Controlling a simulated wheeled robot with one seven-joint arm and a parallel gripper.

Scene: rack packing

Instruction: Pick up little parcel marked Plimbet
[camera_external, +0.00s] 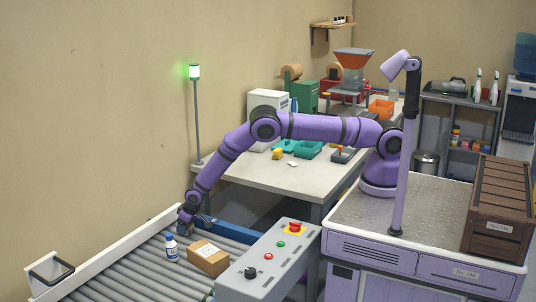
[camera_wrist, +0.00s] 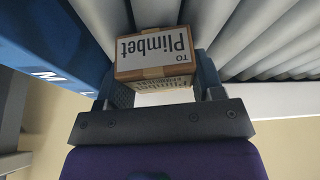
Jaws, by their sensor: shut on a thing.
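The little parcel marked Plimbet (camera_wrist: 154,48) is a small brown box. Its white label reads "TO Plimbet", upside down in the wrist view. My gripper (camera_wrist: 162,82) has one dark finger on each side of it and is shut on it. In the external view my gripper (camera_external: 187,226) points down at the far left part of the roller conveyor, beside a blue bin. There the parcel is mostly hidden by the gripper, and I cannot tell whether it touches the rollers.
A larger brown box (camera_external: 208,258) with a white label and a white bottle with a blue cap (camera_external: 171,248) stand on the roller conveyor (camera_external: 130,270). The blue bin (camera_external: 228,232) lies close to my gripper. A grey control box (camera_external: 268,262) stands at the conveyor's right.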

